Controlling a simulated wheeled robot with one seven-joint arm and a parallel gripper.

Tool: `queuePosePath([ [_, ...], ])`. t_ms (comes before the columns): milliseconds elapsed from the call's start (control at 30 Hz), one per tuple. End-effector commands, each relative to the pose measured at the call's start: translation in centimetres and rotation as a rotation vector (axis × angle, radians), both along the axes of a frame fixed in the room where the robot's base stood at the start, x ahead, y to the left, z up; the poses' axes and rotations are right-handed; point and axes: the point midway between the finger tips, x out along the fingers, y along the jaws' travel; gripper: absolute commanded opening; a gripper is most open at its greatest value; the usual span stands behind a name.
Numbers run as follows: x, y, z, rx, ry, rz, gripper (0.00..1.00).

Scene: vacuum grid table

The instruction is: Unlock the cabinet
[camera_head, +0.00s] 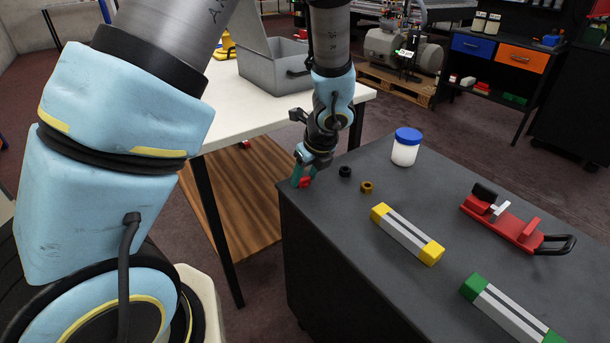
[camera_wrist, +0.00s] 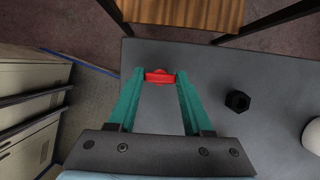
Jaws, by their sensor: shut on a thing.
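My gripper (camera_head: 303,176) points down at the near left corner of the dark grey worktop. Its teal fingers are closed on a small red piece (camera_head: 305,183). In the wrist view the red piece (camera_wrist: 160,76) sits between the two fingertips (camera_wrist: 160,82); I cannot tell whether it is a key or a knob, or whether it touches the worktop. A dark cabinet (camera_head: 320,270) stands under the worktop in the head view. Pale drawer fronts (camera_wrist: 30,110) show at the left of the wrist view. No lock is clearly visible.
A black nut (camera_head: 345,172), a brass nut (camera_head: 367,187) and a blue-lidded white jar (camera_head: 405,148) stand right of my gripper. Yellow-ended (camera_head: 408,234) and green-ended (camera_head: 510,310) bars and a red clamp (camera_head: 512,222) lie farther right. A white table (camera_head: 222,118) with a grey case (camera_head: 272,66) stands behind.

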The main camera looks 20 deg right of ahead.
Motion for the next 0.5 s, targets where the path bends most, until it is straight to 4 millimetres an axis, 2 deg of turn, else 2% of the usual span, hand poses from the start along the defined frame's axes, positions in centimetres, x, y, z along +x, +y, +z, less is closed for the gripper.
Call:
queuePosePath([
  [33,0.00,0.00,0.01,0.000,0.000,0.000,0.18],
  [200,0.00,0.00,0.01,0.000,0.000,0.000,0.00],
  [500,0.00,-0.04,0.09,0.000,0.000,0.023,0.00],
])
